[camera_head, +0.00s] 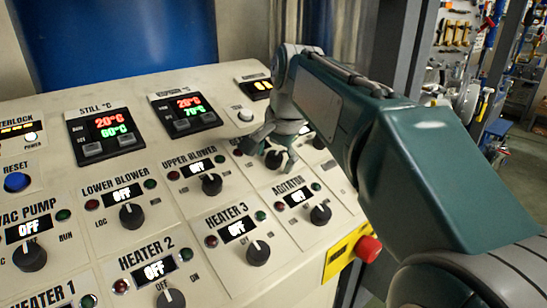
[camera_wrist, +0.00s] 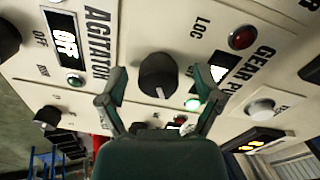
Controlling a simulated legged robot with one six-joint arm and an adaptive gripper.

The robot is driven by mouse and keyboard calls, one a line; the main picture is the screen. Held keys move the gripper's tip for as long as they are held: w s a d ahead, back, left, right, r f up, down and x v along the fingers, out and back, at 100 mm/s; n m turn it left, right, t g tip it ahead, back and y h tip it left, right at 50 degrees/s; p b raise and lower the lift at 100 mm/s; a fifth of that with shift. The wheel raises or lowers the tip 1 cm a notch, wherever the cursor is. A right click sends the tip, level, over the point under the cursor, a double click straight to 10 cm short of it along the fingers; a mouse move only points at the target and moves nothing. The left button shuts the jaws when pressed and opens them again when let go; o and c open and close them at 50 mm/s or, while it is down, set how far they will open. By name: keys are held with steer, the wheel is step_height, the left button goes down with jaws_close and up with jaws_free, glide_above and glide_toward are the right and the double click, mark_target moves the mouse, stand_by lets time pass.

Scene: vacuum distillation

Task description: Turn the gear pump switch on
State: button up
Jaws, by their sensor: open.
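The gear pump switch is a round black knob (camera_wrist: 158,75) on the sloped control panel (camera_head: 140,290). In the wrist view its white mark points down, away from the LOC label, toward the side with a brightly lit green lamp (camera_wrist: 193,104). The red lamp (camera_wrist: 242,37) looks dim. The GEAR PUMP label is partly cut off, and a finger covers part of the white display. My gripper (camera_wrist: 160,72) is open, with one finger on each side of the knob and gaps between. In the head view my gripper (camera_head: 270,138) partly hides the knob (camera_head: 275,159).
The agitator knob (camera_head: 320,214) is close below, its display reading OFF. The upper blower knob (camera_head: 211,184) and heater 3 knob (camera_head: 258,252) are to the left. A red emergency button (camera_head: 368,248) on a yellow plate stands out at the panel's lower right.

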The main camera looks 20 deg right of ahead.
steer(key=v, duration=1.2)
steer(key=shift+f, duration=0.1)
